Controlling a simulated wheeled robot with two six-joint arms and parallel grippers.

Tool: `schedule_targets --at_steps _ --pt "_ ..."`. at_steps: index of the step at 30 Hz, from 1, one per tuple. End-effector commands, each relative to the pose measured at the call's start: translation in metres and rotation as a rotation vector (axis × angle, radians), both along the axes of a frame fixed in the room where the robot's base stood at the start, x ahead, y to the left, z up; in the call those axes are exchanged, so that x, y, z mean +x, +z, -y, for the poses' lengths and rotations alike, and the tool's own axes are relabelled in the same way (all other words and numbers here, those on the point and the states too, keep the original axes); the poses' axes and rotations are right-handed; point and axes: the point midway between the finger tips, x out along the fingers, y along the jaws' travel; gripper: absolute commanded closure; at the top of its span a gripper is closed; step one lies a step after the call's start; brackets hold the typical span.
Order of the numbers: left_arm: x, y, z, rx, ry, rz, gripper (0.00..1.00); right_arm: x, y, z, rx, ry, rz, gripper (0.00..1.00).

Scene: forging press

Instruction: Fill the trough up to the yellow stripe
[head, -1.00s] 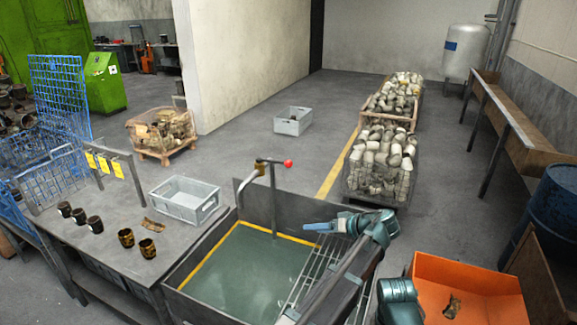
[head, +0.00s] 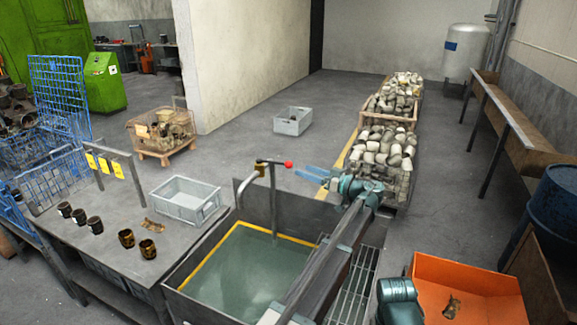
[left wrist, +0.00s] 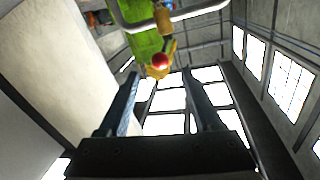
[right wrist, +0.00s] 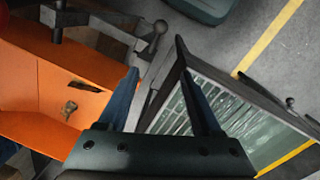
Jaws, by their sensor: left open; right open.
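The trough (head: 184,279) holds greenish water (head: 240,272). A yellow stripe (head: 208,259) runs along its inner walls, and the water surface lies close below it; the exact gap is hard to judge. A tap (head: 272,195) with a curved pale spout and a lever ending in a red knob (head: 289,164) stands at the back wall. My left gripper (head: 308,177) is open just right of the knob, its fingers pointing at it. In the left wrist view the red knob (left wrist: 160,60) shows beyond the open fingertips. My right gripper (right wrist: 156,62) is open and empty.
A grate (head: 355,285) lies at the trough's right, under my left arm. An orange bin (head: 480,280) stands further right. The table (head: 95,255) at left carries a grey crate (head: 185,200) and several dark cups. Baskets of metal parts (head: 375,165) stand behind.

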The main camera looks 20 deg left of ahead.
Motion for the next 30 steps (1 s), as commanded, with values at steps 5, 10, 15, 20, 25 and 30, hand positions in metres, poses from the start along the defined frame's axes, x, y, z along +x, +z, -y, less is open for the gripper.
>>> schedule_targets --at_steps 5,10,15,20,25,30 --pt "0.009 0.000 -0.036 -0.001 0.002 0.000 0.34 0.000 0.000 0.000 0.000 0.000 0.000 0.34" --pt "0.014 0.000 -0.060 -0.001 0.001 -0.001 0.34 0.000 0.000 0.000 0.000 0.000 0.000 0.34" --pt "0.018 0.000 -0.074 -0.001 0.000 -0.001 0.34 0.000 0.000 0.000 0.000 0.000 0.000 0.34" --pt "0.019 0.000 -0.078 -0.001 -0.001 -0.001 0.34 0.000 0.000 0.000 0.000 0.000 0.000 0.34" --pt "0.019 0.000 -0.078 -0.001 -0.001 -0.001 0.34 0.000 0.000 0.000 0.000 0.000 0.000 0.34" --pt "0.019 0.000 -0.078 -0.001 -0.001 -0.001 0.54 0.000 0.000 0.000 0.000 0.000 0.000 0.34"
